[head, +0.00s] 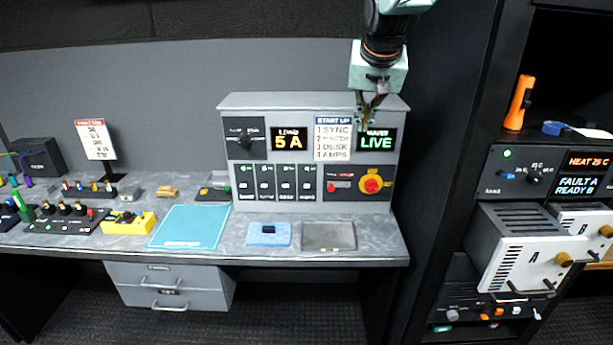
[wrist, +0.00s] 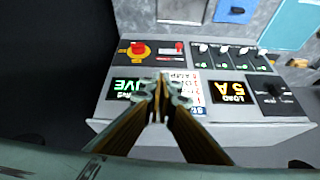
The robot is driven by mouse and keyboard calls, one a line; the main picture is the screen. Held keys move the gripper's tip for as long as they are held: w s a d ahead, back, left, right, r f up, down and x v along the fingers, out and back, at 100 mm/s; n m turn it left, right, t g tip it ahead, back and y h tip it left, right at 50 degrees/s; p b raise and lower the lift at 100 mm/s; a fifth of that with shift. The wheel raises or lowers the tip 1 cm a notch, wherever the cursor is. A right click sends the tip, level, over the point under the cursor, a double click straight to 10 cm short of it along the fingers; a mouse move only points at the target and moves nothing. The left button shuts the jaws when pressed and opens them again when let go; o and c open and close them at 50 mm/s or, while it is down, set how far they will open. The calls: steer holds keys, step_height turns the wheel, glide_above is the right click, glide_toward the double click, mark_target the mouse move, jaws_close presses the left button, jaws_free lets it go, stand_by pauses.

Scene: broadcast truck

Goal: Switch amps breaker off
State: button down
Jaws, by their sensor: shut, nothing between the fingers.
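A grey power panel (head: 300,103) stands at the back of the desk. Its row of several breakers has white levers and small green lights; the labels are too small to read surely. The rightmost breaker (head: 307,182), matching AMPS as last on the start-up card (head: 333,139), appears as the leftmost in the upside-down wrist view (wrist: 201,50). My gripper (head: 364,122) is shut and empty, in front of the panel's upper right, above the breaker row. In the wrist view its fingertips (wrist: 160,86) overlap the card and mains display.
The load display (head: 289,139) reads 5 A and the mains display (head: 377,140) reads LIVE. A red knob on a yellow plate (head: 372,184) and a small red switch (head: 340,186) sit right of the breakers. A dark rack (head: 462,150) stands to the right.

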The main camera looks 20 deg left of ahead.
steer(key=w+a+f+p, duration=0.1)
steer(key=a+f+p, duration=0.2)
steer(key=a+f, duration=0.3)
steer(key=w+a+f+n+g+p, duration=0.1)
steer(key=w+a+f+p, duration=0.1)
steer(key=a+f, duration=0.5)
steer(key=a+p, duration=0.1)
steer(key=a, duration=0.4)
steer(key=shift+w+a+f, duration=0.15)
steer(key=shift+w+f, duration=0.05)
steer(key=shift+f, duration=0.15)
glide_above(307, 184)
steer(key=shift+s+d+f, duration=0.1)
steer(key=shift+s+f, duration=0.05)
steer(key=shift+f, duration=1.3)
steer(key=shift+s+d+f, duration=0.1)
steer(key=shift+f, duration=1.3)
steer(key=shift+s+f, duration=0.15)
steer(key=shift+f, duration=1.3)
steer(key=shift+s+d+f, duration=0.1)
steer(key=shift+s+f, duration=0.1)
steer(key=shift+f, duration=0.45)
steer(key=shift+s+d+f, duration=0.1)
steer(key=shift+s+f, duration=0.1)
steer(key=shift+f, duration=0.45)
steer(key=shift+s+f, duration=0.2)
steer(key=shift+f, duration=0.45)
steer(key=shift+s+f+b, duration=0.1)
steer(key=shift+f+b, duration=0.1)
steer(key=shift+b, duration=0.5)
